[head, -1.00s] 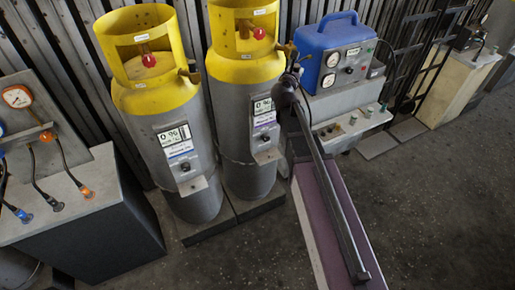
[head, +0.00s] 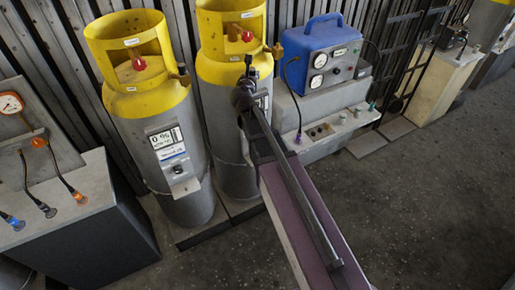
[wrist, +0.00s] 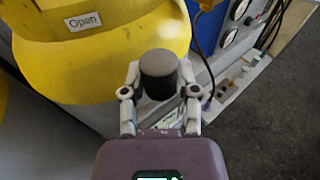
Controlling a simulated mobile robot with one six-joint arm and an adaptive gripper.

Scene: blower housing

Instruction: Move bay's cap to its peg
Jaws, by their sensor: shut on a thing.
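A dark, round cap (wrist: 158,75) shows upright between the fingers of my gripper (wrist: 160,94) in the wrist view. My gripper is shut on it. In the head view my gripper (head: 245,88) is in front of the right yellow-topped cylinder (head: 233,120), partly covering its label, and the cap is too small and dark to make out clearly. A pale ledge (head: 350,126) below the blue machine carries a tan plate with dark holes (head: 320,131) and small green-tipped fittings (head: 343,118). I cannot tell which of these is the cap's peg.
A second yellow-topped cylinder (head: 165,140) stands to the left. The blue machine (head: 322,52) has a hose running down to a purple fitting (head: 298,138). A grey bench (head: 70,215) with gauge and hoses is at far left. The floor at right (head: 440,200) is clear.

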